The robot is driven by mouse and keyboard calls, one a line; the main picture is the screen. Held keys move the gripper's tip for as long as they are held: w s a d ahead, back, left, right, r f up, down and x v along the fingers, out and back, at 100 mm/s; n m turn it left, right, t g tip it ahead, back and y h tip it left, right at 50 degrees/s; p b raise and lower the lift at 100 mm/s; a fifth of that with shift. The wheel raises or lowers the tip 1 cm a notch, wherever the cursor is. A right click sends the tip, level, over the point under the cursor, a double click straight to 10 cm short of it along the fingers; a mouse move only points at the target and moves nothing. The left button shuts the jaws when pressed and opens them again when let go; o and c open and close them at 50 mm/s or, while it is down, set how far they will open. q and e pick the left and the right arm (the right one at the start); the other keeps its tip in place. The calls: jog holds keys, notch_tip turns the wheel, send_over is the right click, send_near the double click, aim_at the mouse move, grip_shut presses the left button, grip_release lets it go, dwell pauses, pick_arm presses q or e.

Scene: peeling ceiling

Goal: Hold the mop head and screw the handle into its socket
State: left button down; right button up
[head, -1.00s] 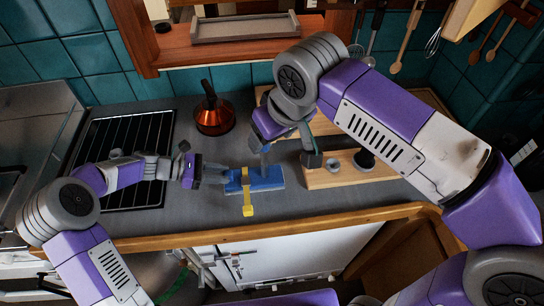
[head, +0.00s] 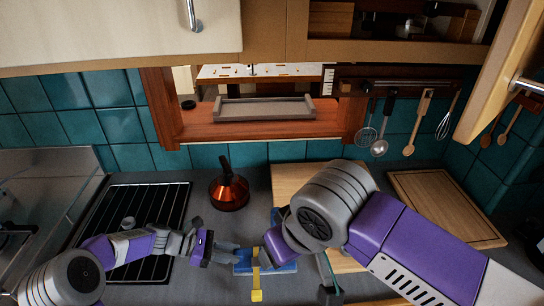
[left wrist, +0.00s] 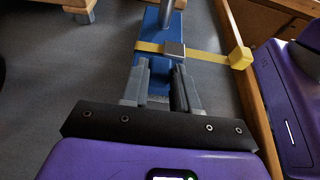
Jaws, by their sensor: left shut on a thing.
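The mop head is a flat blue block (head: 283,267) with a yellow strap (head: 257,283), lying on the grey counter at the bottom middle of the head view. My left gripper (head: 237,251) is shut on its left end. In the left wrist view the fingers (left wrist: 166,90) grip the near end of the blue mop head (left wrist: 150,22), and a grey cylinder (left wrist: 166,12) rises from it beyond the strap; I cannot tell if this is socket or handle. My right arm (head: 335,205) reaches over the right side. Its elbow hides most of its gripper, so its jaws are unclear.
Wooden boards (head: 447,205) lie at the right. A grey tray (head: 264,109) sits on the sill. The counter's wooden front edge (left wrist: 243,85) runs close by.

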pick_arm(q)
jog(key=c, duration=0.8)
grip_release()
